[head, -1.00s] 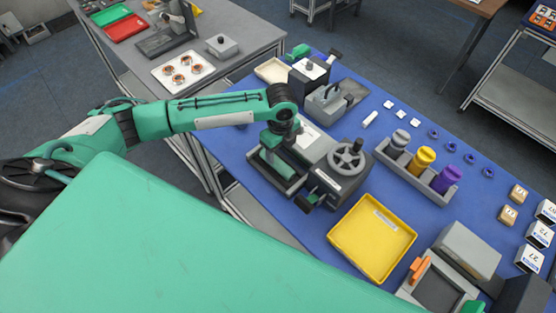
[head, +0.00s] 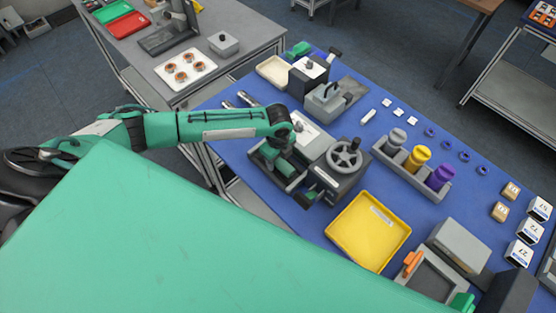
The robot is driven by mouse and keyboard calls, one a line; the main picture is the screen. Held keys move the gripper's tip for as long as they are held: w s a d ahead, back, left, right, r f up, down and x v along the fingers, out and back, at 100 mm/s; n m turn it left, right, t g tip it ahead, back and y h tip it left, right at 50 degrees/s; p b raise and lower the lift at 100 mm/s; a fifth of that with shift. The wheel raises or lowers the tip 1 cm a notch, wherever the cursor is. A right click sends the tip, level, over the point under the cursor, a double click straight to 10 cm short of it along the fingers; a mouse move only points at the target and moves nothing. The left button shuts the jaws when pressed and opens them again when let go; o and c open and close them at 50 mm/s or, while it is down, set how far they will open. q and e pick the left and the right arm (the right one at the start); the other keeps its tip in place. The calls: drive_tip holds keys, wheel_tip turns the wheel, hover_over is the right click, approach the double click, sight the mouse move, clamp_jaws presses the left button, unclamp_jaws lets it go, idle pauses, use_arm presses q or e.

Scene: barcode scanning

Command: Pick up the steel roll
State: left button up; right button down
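A grey roll (head: 396,138), which looks like the steel one, stands upright at the left end of a grey holder (head: 430,188). A yellow roll (head: 417,158) and a purple roll (head: 439,177) stand beside it. My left gripper (head: 284,168) points down over the grey machine with a handwheel, well left of the roll. Its fingers are not clear against the machine, so I cannot tell whether it is open or shut. My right gripper is not in view.
The handwheel machine (head: 345,157) and a yellow tray (head: 368,232) stand left of and in front of the holder. Small white blocks (head: 386,103) and blue rings (head: 447,145) lie behind it. Two metal cylinders (head: 236,101) lie at the blue table's left side.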

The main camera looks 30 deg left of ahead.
use_arm(q)
clamp_jaws()
drive_tip(key=shift+r, duration=0.1)
